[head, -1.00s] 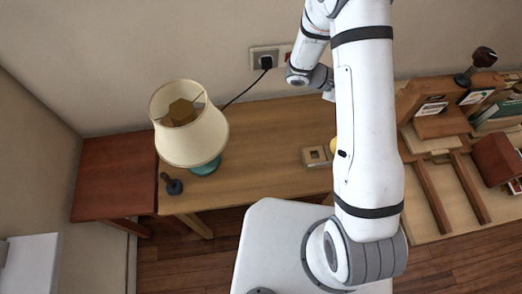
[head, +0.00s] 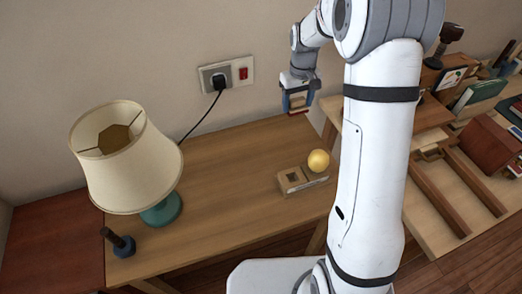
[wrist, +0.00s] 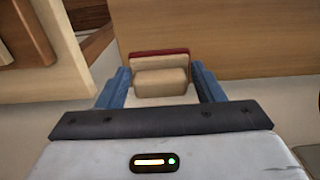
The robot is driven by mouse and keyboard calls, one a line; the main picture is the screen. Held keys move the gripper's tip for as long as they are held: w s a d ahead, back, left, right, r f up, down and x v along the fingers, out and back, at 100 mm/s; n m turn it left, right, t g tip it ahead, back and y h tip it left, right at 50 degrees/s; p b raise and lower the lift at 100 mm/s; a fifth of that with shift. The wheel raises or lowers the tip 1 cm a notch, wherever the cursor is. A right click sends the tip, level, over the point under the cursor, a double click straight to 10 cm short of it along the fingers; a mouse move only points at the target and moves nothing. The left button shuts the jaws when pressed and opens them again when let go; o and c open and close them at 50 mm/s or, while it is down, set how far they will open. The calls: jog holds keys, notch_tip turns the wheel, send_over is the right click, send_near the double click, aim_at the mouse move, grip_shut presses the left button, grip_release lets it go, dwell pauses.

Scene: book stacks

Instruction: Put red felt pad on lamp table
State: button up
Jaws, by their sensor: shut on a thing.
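My gripper (head: 298,103) is in the head view, near the wall and above the back right end of the lamp table. Its blue fingers are shut on a small tan block with a red layer, the red felt pad (wrist: 160,53). In the wrist view the pad sits between the fingertips, its red strip along the far edge. The lamp table (head: 225,165) is light wood and holds a cream-shaded lamp (head: 125,165) with a teal base at its left. Much of its middle is bare.
A yellow ball (head: 318,160) and a small wooden tray (head: 292,180) stand at the table's right. A dark blue stamp-like object (head: 120,243) stands at the front left. A socket (head: 228,74) with a black cord is behind. A wooden bench with books (head: 480,225) is at right.

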aim_at(293, 132)
notch_tip(293, 132, down, 10)
jog(key=shift+b, duration=0.3)
jog(key=o, duration=0.9)
notch_tip(293, 132, up, 11)
jog(key=shift+p, duration=0.45)
jog(key=shift+s+r, duration=0.2)
jog(key=shift+r, duration=0.5)
jog(key=s+r+m, duration=0.1)
jog(key=s+r, duration=0.1)
jog(key=s, duration=0.7)
jog(key=s+d+r+m+t, duration=0.1)
jog(key=s+r, duration=0.2)
jog(key=s, duration=0.6)
jog(key=s+r+m+t, duration=0.1)
jog(key=s+r, duration=0.1)
jog(key=s, duration=0.7)
jog(key=shift+s+d+r+m, duration=0.15)
jog(key=shift+s+d+m, duration=0.15)
